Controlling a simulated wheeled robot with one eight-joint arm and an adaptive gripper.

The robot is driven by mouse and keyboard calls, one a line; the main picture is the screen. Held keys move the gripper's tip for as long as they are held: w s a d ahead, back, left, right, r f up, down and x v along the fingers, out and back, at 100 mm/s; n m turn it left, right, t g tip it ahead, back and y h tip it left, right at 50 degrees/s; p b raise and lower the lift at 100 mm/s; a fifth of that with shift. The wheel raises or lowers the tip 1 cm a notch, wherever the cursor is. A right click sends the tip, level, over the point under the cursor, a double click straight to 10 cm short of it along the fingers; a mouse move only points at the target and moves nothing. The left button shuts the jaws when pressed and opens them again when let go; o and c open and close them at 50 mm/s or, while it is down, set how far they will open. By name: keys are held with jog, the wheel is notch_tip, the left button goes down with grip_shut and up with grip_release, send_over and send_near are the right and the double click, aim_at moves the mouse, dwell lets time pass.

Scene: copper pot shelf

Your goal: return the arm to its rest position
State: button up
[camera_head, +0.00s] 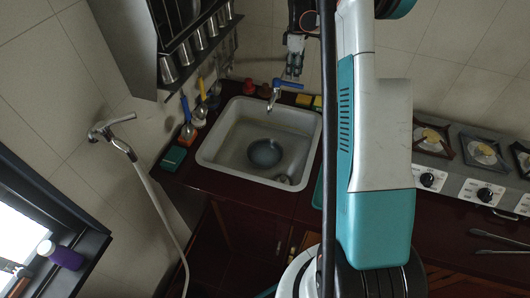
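My arm (374,140), white and teal, rises through the middle of the view and hides part of the counter and wall behind it. What looks like my gripper (293,68) shows small at the top, left of the arm, with its fingers pointing down above the sink's back edge. The fingers are too small and dark to tell whether they are open or shut. I see nothing clearly held in them.
A shelf with metal cups (168,69) hangs upper left. A stove (455,182) stands right. A purple bottle (62,256) is lower left.

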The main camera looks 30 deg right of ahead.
dwell(0.4)
jog(key=s+a+r+m+t+b, duration=0.1)
jog(key=s+a+r+t+b, duration=0.15)
jog(key=a, duration=0.55)
jog(key=s+a+r+m+t+h+b, duration=0.1)
jog(key=s+a+r+m+b, duration=0.2)
jog(key=a, duration=0.4)
jog(key=s+a+r+t+b, duration=0.2)
jog(key=a+r+b, duration=0.15)
jog(key=a, duration=0.45)
jog(key=s+a+f+m+t+b, duration=0.1)
jog(key=s+a+f+m+b, duration=0.1)
jog(key=s, duration=0.9)
jog(key=s+a+f+m+y+b, duration=0.1)
jog(key=s+a+f+b, duration=0.4)
jog(key=s, duration=0.7)
notch_tip(320, 180, down, 4)
jog(key=shift+a+f+m+t, duration=0.2)
jog(key=shift+a+m+t, duration=0.15)
jog(key=shift+a+m, duration=0.55)
jog(key=shift+s, duration=0.1)
